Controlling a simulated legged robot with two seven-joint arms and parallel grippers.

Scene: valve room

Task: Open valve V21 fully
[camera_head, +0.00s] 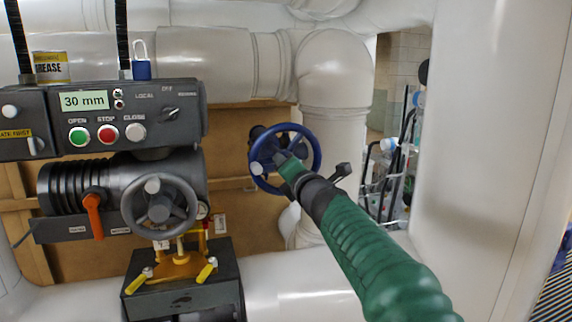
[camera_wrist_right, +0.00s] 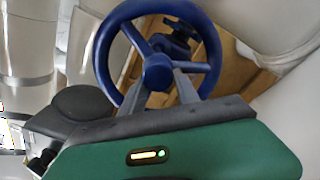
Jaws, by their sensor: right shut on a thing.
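A blue handwheel (camera_head: 262,181) with spokes and a central hub is mounted in front of the white pipework, right of the grey actuator. My right gripper (camera_head: 281,158), on the green arm from the lower right, is shut on the wheel near its hub. In the right wrist view the blue wheel (camera_wrist_right: 104,62) fills the upper middle, and the two grey fingers of the gripper (camera_wrist_right: 160,84) reach in on either side of the hub. The exact contact is partly hidden. No V21 label is readable. My left gripper is not in view.
A grey actuator with its own handwheel (camera_head: 126,213) and orange lever (camera_head: 93,216) stands left. Above it is a control box (camera_head: 178,93) with buttons and a "30 mm" display (camera_head: 84,101). A large white pipe (camera_head: 476,130) stands close on the right.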

